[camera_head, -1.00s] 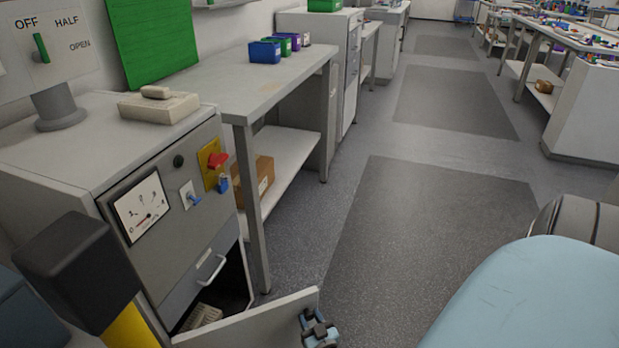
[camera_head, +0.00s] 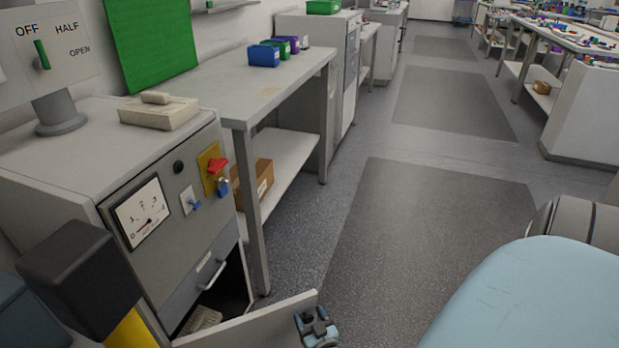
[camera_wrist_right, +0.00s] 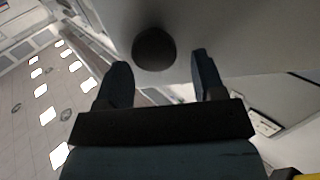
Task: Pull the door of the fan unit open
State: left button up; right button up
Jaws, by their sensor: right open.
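The fan unit (camera_head: 196,244) is a grey cabinet at the left, with a gauge, switches and a drawer handle on its front. Its low door (camera_head: 250,322) is swung out from the front, and a dark opening shows behind it. My right gripper (camera_head: 318,328) is at the door's free end, at the bottom of the head view. In the right wrist view, my right gripper (camera_wrist_right: 158,82) is open, with a finger on either side of a round black knob (camera_wrist_right: 154,48) on the pale panel. Whether the fingers touch it I cannot tell. My left gripper is not in view.
A dark block on a yellow post (camera_head: 80,275) stands close in front of the fan unit. A grey workbench (camera_head: 235,100) with small bins (camera_head: 264,55) adjoins it, with a cardboard box (camera_head: 262,178) below. The floor (camera_head: 420,240) to the right of the door is clear.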

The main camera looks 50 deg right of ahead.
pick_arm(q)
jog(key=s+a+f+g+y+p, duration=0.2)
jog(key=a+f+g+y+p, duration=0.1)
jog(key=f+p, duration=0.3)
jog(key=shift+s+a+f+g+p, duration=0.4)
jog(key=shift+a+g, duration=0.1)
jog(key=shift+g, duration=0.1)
pick_arm(e)
notch_tip(320, 180, up, 18)
jog(key=shift+f, duration=0.2)
